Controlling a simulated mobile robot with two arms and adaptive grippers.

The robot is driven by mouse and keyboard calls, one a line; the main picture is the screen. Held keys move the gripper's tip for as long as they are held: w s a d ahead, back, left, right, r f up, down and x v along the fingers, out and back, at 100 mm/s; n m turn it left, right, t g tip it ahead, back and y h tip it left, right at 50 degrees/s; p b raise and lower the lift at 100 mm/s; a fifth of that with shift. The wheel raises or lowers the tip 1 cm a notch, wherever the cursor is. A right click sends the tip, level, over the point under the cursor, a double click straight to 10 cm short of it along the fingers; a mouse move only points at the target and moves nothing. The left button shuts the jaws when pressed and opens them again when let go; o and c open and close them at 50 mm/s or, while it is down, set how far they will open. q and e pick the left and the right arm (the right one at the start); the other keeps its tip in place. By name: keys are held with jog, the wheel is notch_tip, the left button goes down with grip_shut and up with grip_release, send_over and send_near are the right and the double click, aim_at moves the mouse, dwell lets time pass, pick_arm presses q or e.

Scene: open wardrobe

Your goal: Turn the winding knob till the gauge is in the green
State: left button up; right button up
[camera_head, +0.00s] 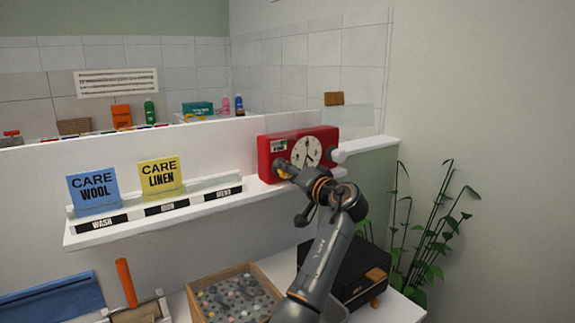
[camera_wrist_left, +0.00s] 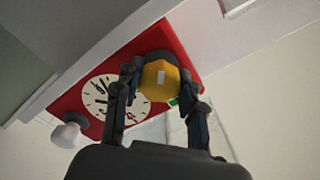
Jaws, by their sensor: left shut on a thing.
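A red clock box (camera_head: 265,160) with a round white dial (camera_head: 306,152) stands at the right end of the wall shelf. A small gauge (camera_head: 279,145) with a green part sits at its upper left; its pointer is too small to read. My left gripper (camera_head: 286,171) is at the box's lower left front. The left wrist view shows it shut on the yellow winding knob (camera_wrist_left: 160,80), one finger on each side. Part of the gauge's green (camera_wrist_left: 173,102) shows beside the knob there. A white knob (camera_head: 338,156) sticks out on the box's right side. My right gripper is not in view.
A blue WOOL card (camera_head: 93,194) and a yellow LINEN card (camera_head: 161,177) stand on the shelf (camera_head: 130,228). Below are a wooden tray of small pieces (camera_head: 257,269) and a black box (camera_head: 345,262). A plant (camera_head: 425,240) stands at right.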

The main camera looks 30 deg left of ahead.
pick_arm(q)
jog(key=m+p, duration=0.2)
jog(key=r+m+p, duration=0.1)
jog(key=m, duration=0.1)
jog(key=shift+r+m+p, duration=0.1)
jog(key=shift+m+p, duration=0.2)
jog(key=shift+p, duration=0.05)
jog(key=m+p, duration=1.1)
jog(key=p, duration=0.1)
jog(key=shift+w+m, duration=0.1)
jog(key=shift+m, duration=0.3)
jog(key=m+p, duration=0.2)
jog(key=shift+m+p, duration=0.3)
jog(key=shift+p, duration=0.05)
jog(key=shift+f+m+p, duration=0.25)
jog(key=shift+m+p, duration=0.2)
jog(key=shift+m, duration=0.15)
jog(key=shift+f, duration=0.1)
jog(key=o, duration=1.2)
jog(key=shift+c, duration=0.2)
jog(key=shift+f, duration=0.15)
